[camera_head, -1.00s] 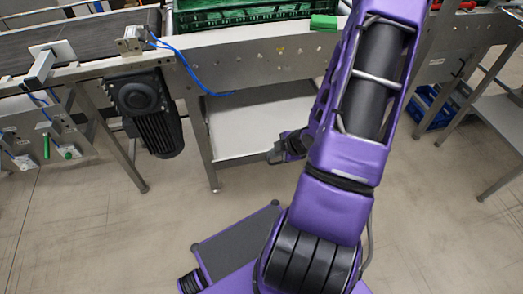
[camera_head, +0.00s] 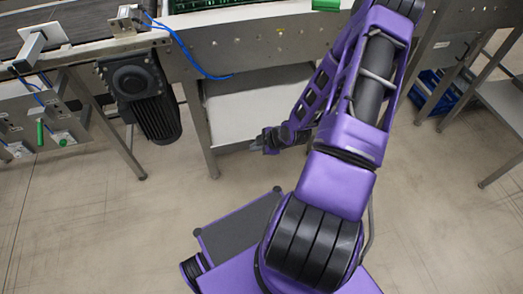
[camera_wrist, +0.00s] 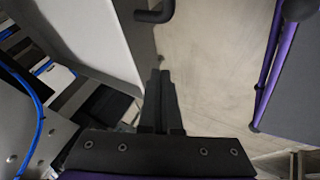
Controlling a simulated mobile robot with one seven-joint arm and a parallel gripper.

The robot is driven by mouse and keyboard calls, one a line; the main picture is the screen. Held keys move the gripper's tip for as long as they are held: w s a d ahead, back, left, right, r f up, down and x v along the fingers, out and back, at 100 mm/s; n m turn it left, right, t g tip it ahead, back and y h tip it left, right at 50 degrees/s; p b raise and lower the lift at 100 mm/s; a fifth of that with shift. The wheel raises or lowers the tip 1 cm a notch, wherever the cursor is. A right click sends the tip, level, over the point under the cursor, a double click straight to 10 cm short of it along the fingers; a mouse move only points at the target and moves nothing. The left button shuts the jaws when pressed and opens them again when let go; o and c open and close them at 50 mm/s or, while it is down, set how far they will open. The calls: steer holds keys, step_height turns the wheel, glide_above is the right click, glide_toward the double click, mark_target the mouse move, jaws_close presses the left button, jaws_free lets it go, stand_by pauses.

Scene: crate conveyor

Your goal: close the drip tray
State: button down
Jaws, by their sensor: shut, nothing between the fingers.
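The drip tray (camera_head: 255,112) is a pale, flat tray under the conveyor frame, between its legs. In the wrist view a pale panel, which looks like the tray (camera_wrist: 95,40), fills the upper left. A black handle (camera_wrist: 155,14) sticks out from its edge at the top. My gripper (camera_head: 256,144) is low in front of the tray's front edge in the head view. In the wrist view my gripper (camera_wrist: 160,75) has its fingers together and empty, beside the panel's edge and apart from the handle. Part of the tray is hidden behind my arm.
A dark motor (camera_head: 140,95) hangs left of the tray, and a steel leg (camera_head: 197,130) stands at the tray's left side. A blue cable (camera_head: 190,55) droops along the frame. A blue crate (camera_head: 435,92) sits under the right-hand table. The floor in front is clear.

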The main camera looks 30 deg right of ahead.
steer(key=shift+w+d, duration=0.25)
steer(key=shift+w, duration=0.7)
